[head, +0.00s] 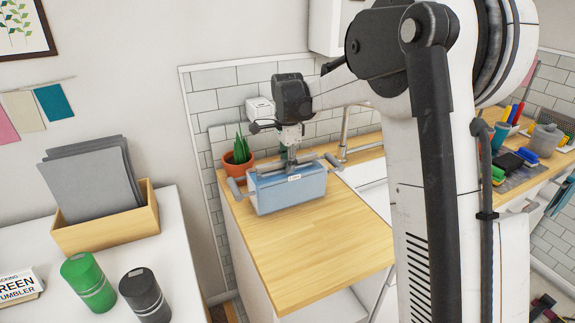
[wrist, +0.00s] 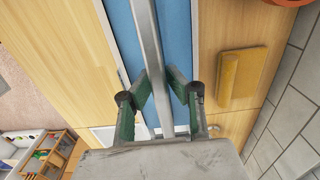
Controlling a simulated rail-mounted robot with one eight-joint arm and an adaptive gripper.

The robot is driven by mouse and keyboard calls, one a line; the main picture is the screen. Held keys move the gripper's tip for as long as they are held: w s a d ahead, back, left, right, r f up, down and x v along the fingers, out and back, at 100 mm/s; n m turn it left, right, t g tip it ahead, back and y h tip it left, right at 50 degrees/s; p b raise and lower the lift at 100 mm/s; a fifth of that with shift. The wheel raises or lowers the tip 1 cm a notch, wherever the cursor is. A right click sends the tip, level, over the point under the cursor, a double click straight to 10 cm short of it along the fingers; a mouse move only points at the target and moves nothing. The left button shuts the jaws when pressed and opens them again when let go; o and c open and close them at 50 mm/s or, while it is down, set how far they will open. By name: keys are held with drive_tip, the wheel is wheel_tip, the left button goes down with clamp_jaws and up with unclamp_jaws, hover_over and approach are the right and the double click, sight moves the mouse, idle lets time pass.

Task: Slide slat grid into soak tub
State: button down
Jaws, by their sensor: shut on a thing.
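The light-blue soak tub (head: 290,193), with a small white label on its front, stands upright on the wooden counter. My gripper (head: 290,158) is above the tub, pointing down. It is shut on a grey metal bar, which I take to be the top of the slat grid (head: 313,158). The bar runs across the tub and ends in grey handles on both sides. In the wrist view the bar (wrist: 147,40) passes between the green-padded fingers (wrist: 160,88), with the blue tub (wrist: 178,35) below. Any slats are hidden; I cannot tell how deep the grid sits.
A potted plant (head: 238,157) stands close behind the tub at left. The wooden counter (head: 325,240) is clear in front. A wooden box (head: 110,232) of grey sheets and two tumblers, green (head: 88,280) and dark (head: 145,293), stand on the white table at left.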

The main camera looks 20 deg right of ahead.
drive_tip(key=shift+f+b, duration=0.6)
drive_tip(key=shift+f, duration=0.3)
idle(0.4)
drive_tip(key=c, duration=1.6)
unclamp_jaws()
drive_tip(key=shift+c, duration=0.2)
drive_tip(key=shift+r, duration=0.15)
drive_tip(key=shift+r+p, duration=2.05)
drive_tip(key=shift+r, duration=1.8)
